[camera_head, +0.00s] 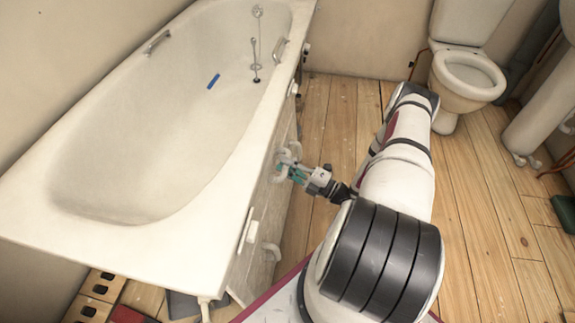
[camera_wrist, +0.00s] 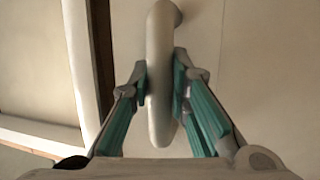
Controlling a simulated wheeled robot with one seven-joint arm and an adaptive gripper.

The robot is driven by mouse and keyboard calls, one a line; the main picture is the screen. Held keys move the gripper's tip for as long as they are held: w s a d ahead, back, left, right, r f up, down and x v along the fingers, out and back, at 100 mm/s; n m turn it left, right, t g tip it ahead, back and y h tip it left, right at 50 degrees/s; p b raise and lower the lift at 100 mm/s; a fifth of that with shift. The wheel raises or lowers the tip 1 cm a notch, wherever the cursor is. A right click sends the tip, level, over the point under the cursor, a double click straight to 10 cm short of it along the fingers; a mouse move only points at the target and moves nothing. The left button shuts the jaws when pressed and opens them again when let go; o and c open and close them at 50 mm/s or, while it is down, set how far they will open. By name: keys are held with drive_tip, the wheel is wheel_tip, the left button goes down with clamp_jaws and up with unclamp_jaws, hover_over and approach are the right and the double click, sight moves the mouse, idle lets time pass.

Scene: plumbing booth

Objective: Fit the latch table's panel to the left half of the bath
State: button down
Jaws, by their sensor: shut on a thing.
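My gripper (camera_head: 287,168) is beside the bath's long side, about midway along it in the head view. Its teal fingers are shut on a pale, rounded handle (camera_wrist: 160,75), one on each side of it in the wrist view. The handle stands out from a flat, pale panel (camera_wrist: 225,40). In the head view the panel (camera_head: 283,128) is seen at a steep angle under the rim of the white bath (camera_head: 215,165). I cannot tell whether it touches the bath frame. A second handle (camera_head: 271,250) shows on the side nearer the bottom of the picture.
A white latch-like piece (camera_head: 249,226) sits under the rim. In the wrist view, a dark gap and a pale upright edge (camera_wrist: 84,60) lie left of the panel. Perforated blocks (camera_head: 97,287) lie by the bath's near end.

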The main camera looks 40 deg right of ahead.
drive_tip(key=shift+w+a, duration=0.3)
idle(0.5)
drive_tip(key=c, duration=1.5)
unclamp_jaws()
drive_tip(key=shift+o, duration=0.4)
drive_tip(key=shift+s+f, duration=0.1)
drive_tip(key=shift+f, duration=0.05)
drive_tip(key=shift+d, duration=0.1)
